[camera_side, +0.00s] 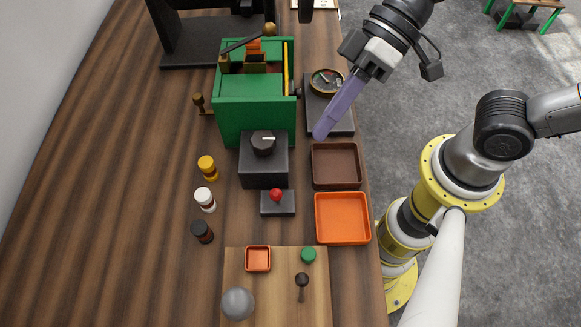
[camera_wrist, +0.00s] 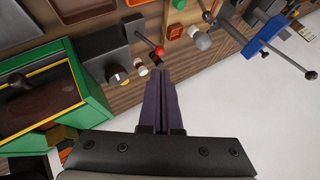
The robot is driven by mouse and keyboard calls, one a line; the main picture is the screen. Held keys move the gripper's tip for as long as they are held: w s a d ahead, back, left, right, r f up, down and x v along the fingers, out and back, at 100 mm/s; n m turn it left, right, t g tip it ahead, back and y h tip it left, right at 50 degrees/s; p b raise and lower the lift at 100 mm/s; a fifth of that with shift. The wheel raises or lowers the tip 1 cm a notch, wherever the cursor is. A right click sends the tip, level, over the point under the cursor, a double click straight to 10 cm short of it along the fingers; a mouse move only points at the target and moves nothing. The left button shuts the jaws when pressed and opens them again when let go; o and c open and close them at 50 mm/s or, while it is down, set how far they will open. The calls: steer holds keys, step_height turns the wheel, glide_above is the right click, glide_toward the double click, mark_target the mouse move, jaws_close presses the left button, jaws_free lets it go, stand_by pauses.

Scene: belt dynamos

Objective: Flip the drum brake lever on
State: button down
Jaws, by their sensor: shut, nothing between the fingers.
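No lever in view is labelled as the drum brake, so I cannot tell for certain which it is. The green housing (camera_side: 255,105) has a brown drum inside, seen in the wrist view (camera_wrist: 38,108). A rod with a brass ball (camera_side: 268,30) slants over its top, and a brass-knobbed handle (camera_side: 198,99) stands at its left side. A small red-knobbed lever (camera_side: 276,195) stands on a dark base in front; its red knob also shows in the wrist view (camera_wrist: 158,50). My gripper (camera_side: 321,131) has long purple fingers, shut and empty, right of the housing, seemingly above the gauge plate.
A round gauge (camera_side: 326,82) sits on a dark plate. A dial box (camera_side: 264,165) stands before the housing. Brown (camera_side: 336,180) and orange (camera_side: 343,232) trays lie along the right edge. Small bottles (camera_side: 205,200) stand left. A grey ball (camera_side: 238,303) is on a board. The table's far left is clear.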

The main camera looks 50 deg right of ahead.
mark_target(280, 191)
steer(key=x, duration=0.9)
steer(key=shift+a+f, duration=0.15)
steer(key=shift+f, duration=0.05)
steer(key=shift+a, duration=0.1)
steer(key=shift+s+a+f, duration=0.4)
steer(key=shift+s+a, duration=0.25)
steer(key=shift+a, duration=0.1)
steer(key=shift+w+d, duration=0.1)
